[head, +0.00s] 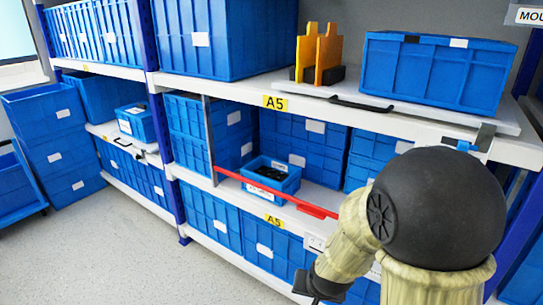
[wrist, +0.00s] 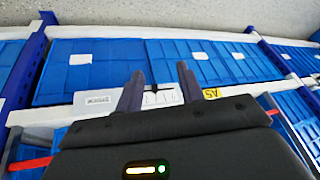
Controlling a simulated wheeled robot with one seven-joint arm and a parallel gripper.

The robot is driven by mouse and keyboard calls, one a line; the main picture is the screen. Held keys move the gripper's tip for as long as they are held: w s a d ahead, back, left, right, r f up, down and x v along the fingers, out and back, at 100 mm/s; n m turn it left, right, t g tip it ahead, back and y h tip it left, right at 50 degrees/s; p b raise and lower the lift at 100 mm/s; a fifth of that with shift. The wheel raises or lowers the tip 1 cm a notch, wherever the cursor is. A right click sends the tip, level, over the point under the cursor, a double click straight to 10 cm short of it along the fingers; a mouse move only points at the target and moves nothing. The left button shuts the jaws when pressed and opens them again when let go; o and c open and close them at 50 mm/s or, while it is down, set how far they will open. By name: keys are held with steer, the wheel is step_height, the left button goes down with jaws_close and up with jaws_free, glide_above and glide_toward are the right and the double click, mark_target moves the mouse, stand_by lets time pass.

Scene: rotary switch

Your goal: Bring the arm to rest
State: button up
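My arm with its black joint cover fills the lower right of the head view, and my gripper (head: 312,286) shows there as a dark shape in front of the lower shelf. In the wrist view my gripper (wrist: 161,80) is open, its two dark fingers apart with nothing held between them. Beyond the fingers is a white plate with small dark marks (wrist: 160,97) on the shelf edge, perhaps the rotary switch. A similar small white plate (head: 315,243) shows on the lower shelf edge in the head view, just left of my arm. The switch's setting is too small to tell.
A shelf rack (head: 195,85) with blue crates stands close in front. A red bar (head: 275,192) runs along its middle level, near a small blue bin (head: 270,178). Yellow-orange blocks (head: 318,55) stand on the upper board. Open floor (head: 90,255) lies to the left.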

steer(key=s+d+r+n+g+p, duration=0.25)
steer(key=s+d+r, duration=0.25)
steer(key=s+r, duration=0.25)
steer(key=w+p+v, duration=0.2)
steer(key=p+v, duration=1)
steer(key=w+r+p+v, duration=0.1)
steer(key=w+p+v, duration=0.2)
steer(key=p+v, duration=0.8)
steer(key=w+a+r+p+v, duration=0.1)
steer(key=w+p+v, duration=0.2)
steer(key=p+v, duration=0.9)
steer(key=shift+s+r+p, duration=0.3)
steer(key=shift+r+p, duration=0.05)
steer(key=shift+p, duration=0.7)
